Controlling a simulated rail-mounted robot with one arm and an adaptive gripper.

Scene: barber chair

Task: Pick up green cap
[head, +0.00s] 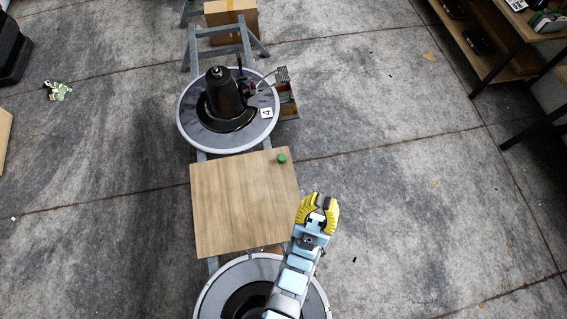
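A small green cap (282,158) sits near the far right corner of a square wooden board (235,205) in the head view. My gripper (323,200), with yellow fingers, is to the right of the board's near right part. It is nearer to the camera side than the cap and below and right of it in the picture, clearly apart from it. I see nothing held in it.
Beyond the board stands a round grey-rimmed base (186,125) with a black cone-shaped part (222,92) and a small metal box (288,103) beside it. A cardboard box (232,20) is farther back. Shelves (490,65) stand at right. Floor right of the board is mostly clear.

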